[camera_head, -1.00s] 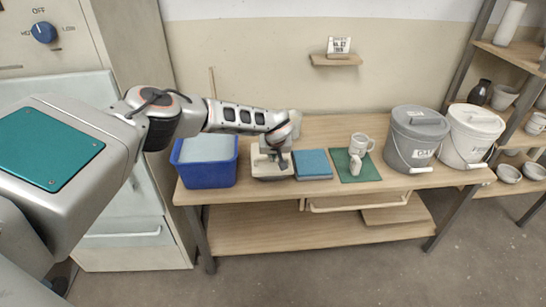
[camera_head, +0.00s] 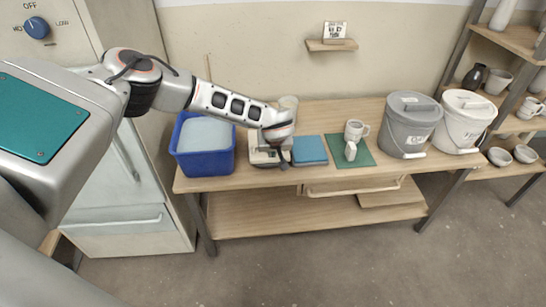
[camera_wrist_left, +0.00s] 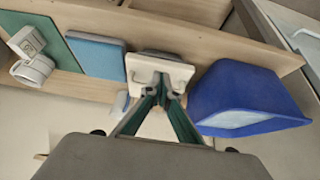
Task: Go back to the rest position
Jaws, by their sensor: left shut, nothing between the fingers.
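My left arm reaches in from the left in the head view. Its gripper (camera_head: 281,156) is shut and empty, above the front of the pale scale-like device (camera_head: 262,150) on the table. In the left wrist view the closed green fingers (camera_wrist_left: 163,82) point over that device (camera_wrist_left: 165,68). I cannot tell whether they touch it. My right gripper is not in view.
A blue tub (camera_head: 205,165) stands left of the device, a blue pad (camera_head: 310,149) right of it. A white mug (camera_head: 355,130) and small white object (camera_head: 350,151) are on a green mat (camera_head: 378,155). Grey (camera_head: 410,130) and white (camera_head: 463,128) lidded buckets stand farther right.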

